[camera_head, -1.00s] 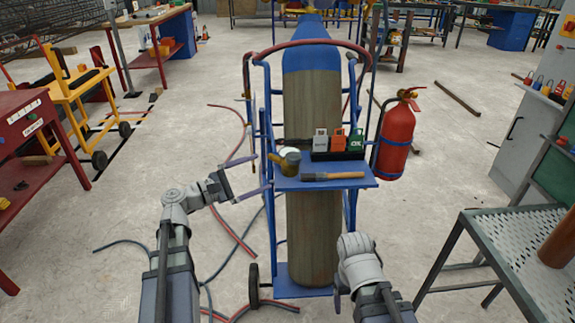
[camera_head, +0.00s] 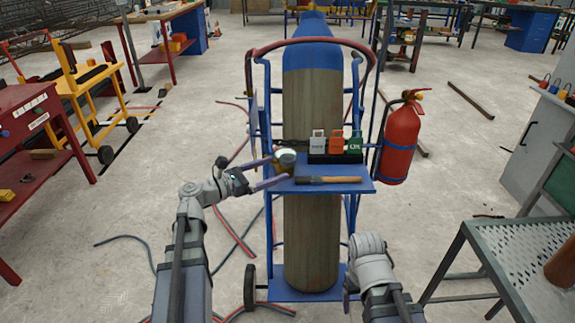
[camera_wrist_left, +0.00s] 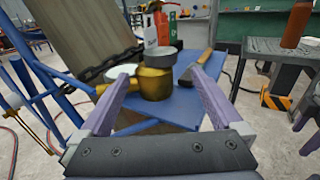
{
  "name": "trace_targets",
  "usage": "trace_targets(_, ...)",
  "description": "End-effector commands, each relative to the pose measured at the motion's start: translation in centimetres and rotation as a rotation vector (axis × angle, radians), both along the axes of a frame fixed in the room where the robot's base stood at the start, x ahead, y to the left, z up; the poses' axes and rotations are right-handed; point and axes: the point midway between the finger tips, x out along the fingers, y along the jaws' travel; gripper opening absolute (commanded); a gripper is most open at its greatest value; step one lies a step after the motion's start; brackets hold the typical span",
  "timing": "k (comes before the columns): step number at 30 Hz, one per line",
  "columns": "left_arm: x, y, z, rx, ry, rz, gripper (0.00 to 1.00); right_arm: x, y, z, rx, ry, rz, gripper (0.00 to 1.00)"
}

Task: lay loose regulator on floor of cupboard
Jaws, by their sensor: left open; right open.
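The loose regulator, a brass body with round gauges (camera_head: 287,160), stands on the left end of the cylinder trolley's blue shelf (camera_head: 355,187). In the left wrist view the brass regulator (camera_wrist_left: 155,82) lies between the two purple fingers of my left gripper (camera_wrist_left: 158,92). My left gripper (camera_head: 274,171) is open, its fingers on either side of the regulator; I cannot tell whether they touch it. My right gripper (camera_head: 349,284) is low in front of the trolley, empty, its fingers mostly hidden by the wrist. A grey cabinet with a dark handle (camera_head: 528,140), perhaps the cupboard, stands at the right.
A red extinguisher (camera_head: 400,140) hangs right. A perforated metal table (camera_head: 515,250) is front right. Hoses lie on the floor at left.

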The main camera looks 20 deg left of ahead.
Motion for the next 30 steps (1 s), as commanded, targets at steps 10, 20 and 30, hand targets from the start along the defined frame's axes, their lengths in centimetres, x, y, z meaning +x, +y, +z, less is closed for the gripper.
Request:
trace_targets(10, 1.9, -1.8, 0.0, 0.002, -0.002, -0.003, 1.0, 0.0, 0.0, 0.0, 0.0, 0.0, 0.0, 0.78)
trace_targets(20, 3.6, -2.8, 0.1, 0.003, -0.003, -0.003, 1.0, 0.0, 0.0, 0.1, 0.0, 0.0, 0.0, 0.78)
trace_targets(30, 6.1, -5.0, 0.2, 0.003, -0.003, -0.001, 1.0, 0.0, 0.0, 0.2, 0.0, 0.0, 0.0, 0.78)
